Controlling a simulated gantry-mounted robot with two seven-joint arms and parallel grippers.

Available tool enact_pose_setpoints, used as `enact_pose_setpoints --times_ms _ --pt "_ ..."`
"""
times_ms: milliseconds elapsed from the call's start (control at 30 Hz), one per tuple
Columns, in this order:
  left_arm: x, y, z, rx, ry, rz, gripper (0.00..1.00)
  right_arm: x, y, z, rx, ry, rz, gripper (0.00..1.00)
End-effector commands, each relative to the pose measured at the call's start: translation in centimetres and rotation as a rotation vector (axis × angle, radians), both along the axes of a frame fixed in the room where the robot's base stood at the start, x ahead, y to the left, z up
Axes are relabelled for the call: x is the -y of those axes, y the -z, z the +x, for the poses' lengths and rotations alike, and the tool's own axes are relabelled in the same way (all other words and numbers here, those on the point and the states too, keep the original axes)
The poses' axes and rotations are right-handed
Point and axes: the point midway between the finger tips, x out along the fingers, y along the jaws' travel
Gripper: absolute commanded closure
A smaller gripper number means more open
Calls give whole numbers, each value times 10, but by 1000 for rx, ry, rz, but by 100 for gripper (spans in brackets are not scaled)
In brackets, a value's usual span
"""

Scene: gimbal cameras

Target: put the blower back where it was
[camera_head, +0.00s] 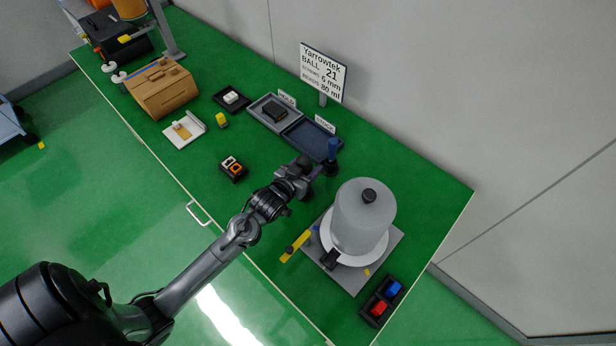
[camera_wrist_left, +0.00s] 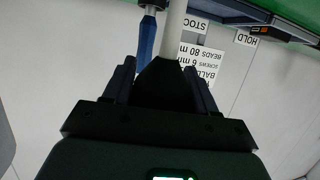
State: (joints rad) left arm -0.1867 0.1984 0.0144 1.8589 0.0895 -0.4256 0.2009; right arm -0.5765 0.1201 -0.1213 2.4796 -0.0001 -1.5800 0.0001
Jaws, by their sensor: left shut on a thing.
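My left gripper (camera_head: 324,170) is over the table between the blue tray and the grey-white drum. Its fingers also show in the wrist view (camera_wrist_left: 164,84), shut on a black tapered piece with a pale tube, which looks to be the blower (camera_wrist_left: 172,32). In the head view the gripper mostly hides it. A blue upright handle (camera_head: 333,148) shows just beyond the gripper, and in the wrist view (camera_wrist_left: 147,38) it is beside the pale tube; I cannot tell whether they touch. My right gripper is not in view.
A drum (camera_head: 362,220) on a grey base stands close to the right of the gripper. The blue tray (camera_head: 308,140), grey tray (camera_head: 262,112) and sign (camera_head: 324,72) are behind. A black bin (camera_head: 371,307) with red and blue pieces is near the front corner.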

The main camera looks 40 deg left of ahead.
Motion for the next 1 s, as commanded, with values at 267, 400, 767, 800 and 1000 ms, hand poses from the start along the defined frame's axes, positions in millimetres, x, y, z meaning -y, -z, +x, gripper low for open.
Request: enact_pose_setpoints --times_ms 267,400,767,800,1000 --pt "0 20 0 -1 -1 0 68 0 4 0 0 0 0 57" --pt "0 37 0 0 -1 0 68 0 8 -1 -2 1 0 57" --pt "0 41 0 2 -1 1 68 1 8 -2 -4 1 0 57" --pt "0 42 0 2 -1 1 68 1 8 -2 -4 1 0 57" --pt "0 44 0 1 -1 0 25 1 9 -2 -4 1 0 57"
